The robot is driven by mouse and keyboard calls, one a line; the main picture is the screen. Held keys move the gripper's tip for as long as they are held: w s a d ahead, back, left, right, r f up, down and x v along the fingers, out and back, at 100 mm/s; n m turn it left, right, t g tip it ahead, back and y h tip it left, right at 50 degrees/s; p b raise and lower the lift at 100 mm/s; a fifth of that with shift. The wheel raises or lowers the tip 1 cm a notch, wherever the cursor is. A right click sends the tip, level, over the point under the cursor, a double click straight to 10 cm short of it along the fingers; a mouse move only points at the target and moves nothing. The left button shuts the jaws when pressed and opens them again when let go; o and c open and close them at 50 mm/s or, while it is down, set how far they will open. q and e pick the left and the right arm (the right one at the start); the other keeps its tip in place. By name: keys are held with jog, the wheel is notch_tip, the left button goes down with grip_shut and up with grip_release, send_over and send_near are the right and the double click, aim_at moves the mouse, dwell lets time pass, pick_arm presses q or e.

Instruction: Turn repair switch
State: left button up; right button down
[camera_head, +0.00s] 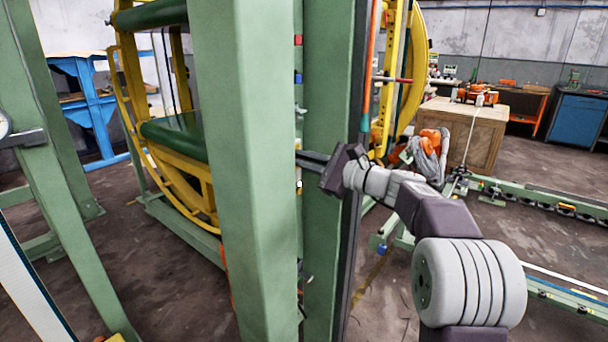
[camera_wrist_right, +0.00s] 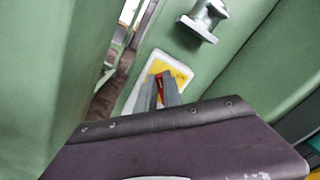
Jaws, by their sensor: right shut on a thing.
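The repair switch shows in the right wrist view as a small red part (camera_wrist_right: 159,78) on a yellow and white plate (camera_wrist_right: 181,74) mounted on a green beam. My right gripper (camera_wrist_right: 159,90) has its two grey fingers shut on the red part, which is mostly hidden between them. In the head view my right gripper (camera_head: 311,158) reaches left between two green columns. Its fingertips and the switch are hidden there behind the nearer column (camera_head: 242,180). My left gripper is not in view.
A metal knob (camera_wrist_right: 204,18) sticks out of the beam near the plate. Green walls flank the gripper closely. In the head view a yellow ring frame (camera_head: 130,110) stands behind the columns.

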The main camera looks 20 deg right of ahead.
jog(key=shift+s+a+f+n+b, duration=0.1)
jog(key=shift+f+n+b, duration=0.15)
jog(key=shift+n+b, duration=1.35)
jog(key=shift+s+a+f+n+b, duration=0.1)
jog(key=shift+f+n+b, duration=0.2)
jog(key=shift+n+b, duration=1.25)
jog(key=shift+a+f+n+b, duration=0.1)
jog(key=shift+f+n+b, duration=0.15)
jog(key=shift+n+b, duration=1.35)
jog(key=c, duration=1.5)
grip_release()
jog(key=shift+d, duration=0.1)
jog(key=v, duration=0.9)
